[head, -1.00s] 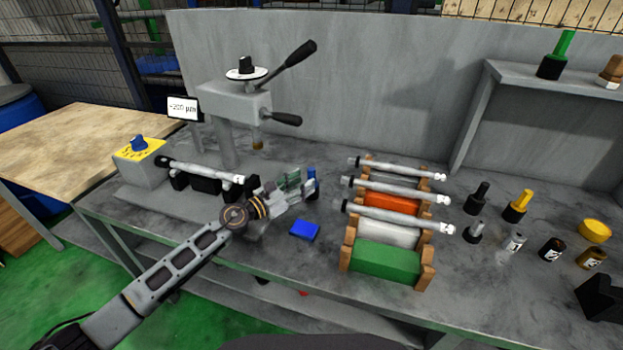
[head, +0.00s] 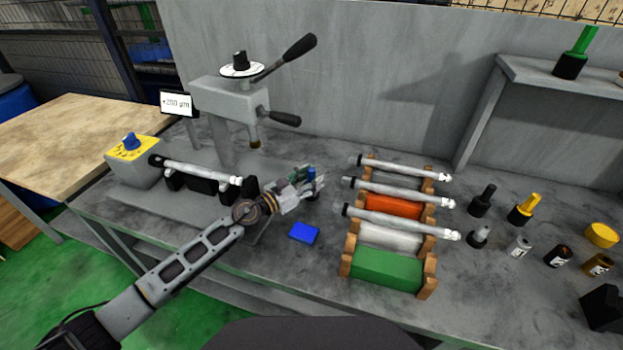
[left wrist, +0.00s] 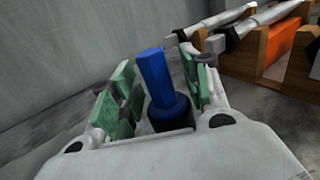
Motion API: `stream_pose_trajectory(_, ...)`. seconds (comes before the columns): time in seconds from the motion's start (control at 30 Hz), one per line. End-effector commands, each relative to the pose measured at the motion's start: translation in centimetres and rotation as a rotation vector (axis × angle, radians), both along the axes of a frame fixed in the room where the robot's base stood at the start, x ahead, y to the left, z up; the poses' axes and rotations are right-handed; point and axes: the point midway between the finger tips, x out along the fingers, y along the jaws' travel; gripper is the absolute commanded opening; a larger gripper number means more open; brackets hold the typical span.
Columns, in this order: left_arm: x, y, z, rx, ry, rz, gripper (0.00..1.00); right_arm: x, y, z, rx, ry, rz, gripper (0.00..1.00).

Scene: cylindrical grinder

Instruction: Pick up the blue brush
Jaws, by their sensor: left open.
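The blue brush (head: 311,174) stands upright on the grey bench, with a blue handle and a dark base. In the left wrist view the blue brush (left wrist: 157,82) stands between the green-padded fingers of my left gripper (left wrist: 160,95). The fingers are open, one on each side, and the right pads are nearer to the handle. I cannot tell whether any pad touches it. In the head view my left gripper (head: 306,180) partly hides the brush. My right gripper is not in view.
A wooden rack (head: 349,246) with several metal shafts stands right of my left gripper. The grey grinder (head: 228,105) stands behind to the left. Other brushes, such as the yellow one (head: 529,204), and small jars are at the right.

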Motion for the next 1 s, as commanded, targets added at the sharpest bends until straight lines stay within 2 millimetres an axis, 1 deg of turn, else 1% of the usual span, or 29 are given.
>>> stream_pose_trajectory(0.27,0.01,0.01,-0.01,0.000,0.000,0.000,0.46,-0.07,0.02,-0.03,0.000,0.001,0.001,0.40)
stream_pose_trajectory(0.37,0.01,0.01,-0.01,0.000,0.000,0.000,0.35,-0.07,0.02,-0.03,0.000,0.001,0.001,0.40)
stream_pose_trajectory(0.5,0.01,0.01,0.00,0.000,0.000,0.000,0.17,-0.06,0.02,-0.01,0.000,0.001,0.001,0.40)
stream_pose_trajectory(0.57,0.02,0.01,0.03,0.000,0.000,0.000,0.11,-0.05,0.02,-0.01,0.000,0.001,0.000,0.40)
stream_pose_trajectory(0.6,0.03,0.01,0.02,0.000,0.000,0.000,0.04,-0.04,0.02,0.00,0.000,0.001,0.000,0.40)
stream_pose_trajectory(0.63,0.02,0.02,0.01,0.000,0.000,0.000,0.00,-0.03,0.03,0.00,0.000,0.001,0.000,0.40)
stream_pose_trajectory(0.83,0.01,0.02,0.01,0.001,0.001,0.000,0.00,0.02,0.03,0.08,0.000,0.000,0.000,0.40)
stream_pose_trajectory(1.0,0.03,0.03,0.42,0.002,-0.001,0.000,0.00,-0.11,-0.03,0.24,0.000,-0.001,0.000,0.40)
